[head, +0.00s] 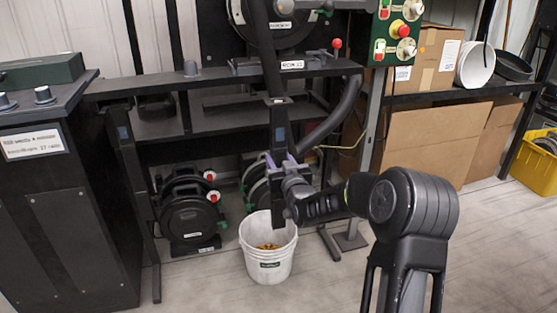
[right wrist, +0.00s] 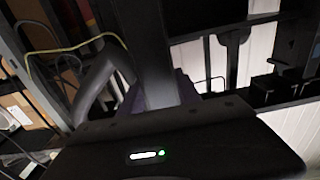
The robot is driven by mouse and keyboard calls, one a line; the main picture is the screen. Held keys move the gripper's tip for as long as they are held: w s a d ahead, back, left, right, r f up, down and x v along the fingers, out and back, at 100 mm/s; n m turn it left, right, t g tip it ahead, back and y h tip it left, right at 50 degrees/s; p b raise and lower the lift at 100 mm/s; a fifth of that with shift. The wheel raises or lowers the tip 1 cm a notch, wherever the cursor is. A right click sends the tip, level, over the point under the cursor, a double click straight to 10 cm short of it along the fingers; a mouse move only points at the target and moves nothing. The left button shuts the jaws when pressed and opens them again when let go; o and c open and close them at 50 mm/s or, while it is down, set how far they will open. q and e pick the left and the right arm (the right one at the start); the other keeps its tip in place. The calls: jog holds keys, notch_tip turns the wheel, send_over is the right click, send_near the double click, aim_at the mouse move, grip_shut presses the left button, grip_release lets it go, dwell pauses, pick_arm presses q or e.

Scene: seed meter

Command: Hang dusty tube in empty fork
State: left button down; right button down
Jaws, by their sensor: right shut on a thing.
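My right gripper (head: 283,165) is shut on a long dark tube (head: 280,135) that stands nearly upright and has a small bluish patch. The tube's lower end is over or just in front of the white bucket. In the right wrist view the dark tube (right wrist: 147,45) rises between the purplish fingers (right wrist: 158,95). A similar dark piece with a bluish patch (head: 122,132) is at the frame's left. I cannot make out the empty fork. My left gripper is not in view.
A white bucket (head: 268,268) with yellowish contents stands on the floor. A grey curved hose (head: 335,115) runs right of the tube. A black cabinet (head: 70,220) is at left. Floor at right is clear up to a yellow crate (head: 538,170).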

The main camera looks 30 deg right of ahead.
jog(key=shift+r, duration=0.25)
jog(key=shift+s+b, duration=0.1)
jog(key=shift+b, duration=0.2)
dwell(0.4)
jog(key=shift+s+a, duration=0.15)
jog(key=shift+s, duration=0.25)
jog(key=b+v, duration=0.2)
jog(key=v, duration=0.8)
dwell(0.7)
